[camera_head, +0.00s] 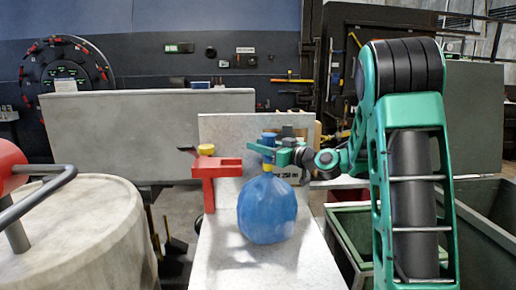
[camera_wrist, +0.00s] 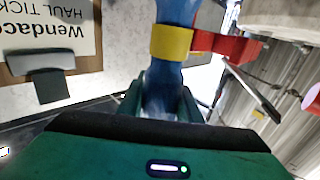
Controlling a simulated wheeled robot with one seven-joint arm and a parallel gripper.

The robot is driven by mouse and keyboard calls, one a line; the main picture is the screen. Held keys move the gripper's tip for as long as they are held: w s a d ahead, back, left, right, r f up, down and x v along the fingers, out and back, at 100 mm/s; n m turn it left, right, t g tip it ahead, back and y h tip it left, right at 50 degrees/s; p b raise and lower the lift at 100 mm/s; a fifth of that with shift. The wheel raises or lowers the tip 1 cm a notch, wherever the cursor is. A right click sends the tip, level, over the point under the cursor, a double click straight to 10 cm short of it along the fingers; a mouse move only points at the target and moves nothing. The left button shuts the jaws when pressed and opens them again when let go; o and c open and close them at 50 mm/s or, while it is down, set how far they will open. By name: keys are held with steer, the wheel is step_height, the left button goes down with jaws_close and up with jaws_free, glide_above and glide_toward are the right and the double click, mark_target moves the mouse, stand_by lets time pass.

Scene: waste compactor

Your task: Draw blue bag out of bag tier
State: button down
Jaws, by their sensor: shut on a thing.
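The round blue bag (camera_head: 266,210) is upright above the pale bench, its narrow neck wrapped by a yellow band (camera_head: 267,168). My gripper (camera_head: 268,150) is shut on the neck just above the band. In the wrist view the blue neck (camera_wrist: 162,92) passes between my gripper's fingers (camera_wrist: 160,100), with the yellow band (camera_wrist: 171,43) beyond them. The red bag tier (camera_head: 210,180), with a yellow knob (camera_head: 206,149), stands left of the neck. Its red arm (camera_wrist: 228,47) appears right beside the band in the wrist view; I cannot tell whether they touch.
The pale bench (camera_head: 215,265) runs toward me under the bag. A large pale drum (camera_head: 85,240) with a red-and-grey handle stands at left. A green open bin (camera_head: 350,240) is at right. A ticket board (camera_wrist: 45,28) stands close to my gripper.

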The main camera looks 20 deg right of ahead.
steer(key=c, duration=1.2)
jaws_free()
steer(key=shift+f, duration=0.15)
steer(key=shift+s+d, duration=0.1)
steer(key=v, duration=1)
steer(key=shift+s, duration=0.15)
